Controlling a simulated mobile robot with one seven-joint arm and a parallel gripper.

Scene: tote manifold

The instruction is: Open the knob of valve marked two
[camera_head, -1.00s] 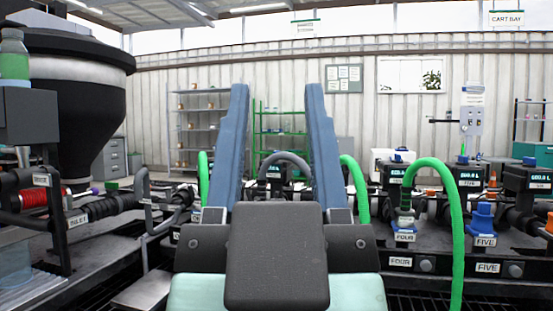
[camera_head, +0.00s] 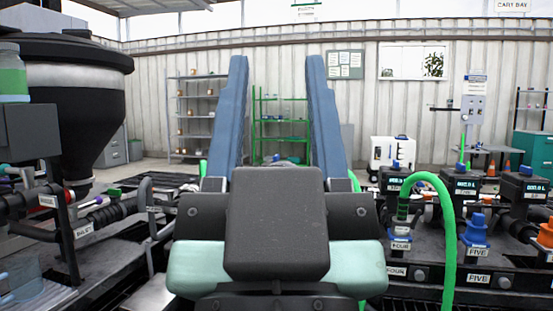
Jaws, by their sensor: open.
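My gripper (camera_head: 277,62) fills the middle of the head view. Its two long blue fingers stand well apart, with nothing between them. The valve marked two and its label cannot be made out; my gripper and wrist hide the middle of the manifold. The valve marked four (camera_head: 401,232) shows to the right of my gripper, with a green hose (camera_head: 447,230) arching from it. The valve marked five, with its blue knob (camera_head: 478,222), stands further right. My fingers touch no valve that I can see.
A black hopper (camera_head: 75,100) and pipes marked inlet stand at the left. Orange knobs (camera_head: 546,232) sit at the right edge. A white cabinet (camera_head: 392,153) and shelves (camera_head: 192,115) stand behind. The floor between hopper and shelves looks clear.

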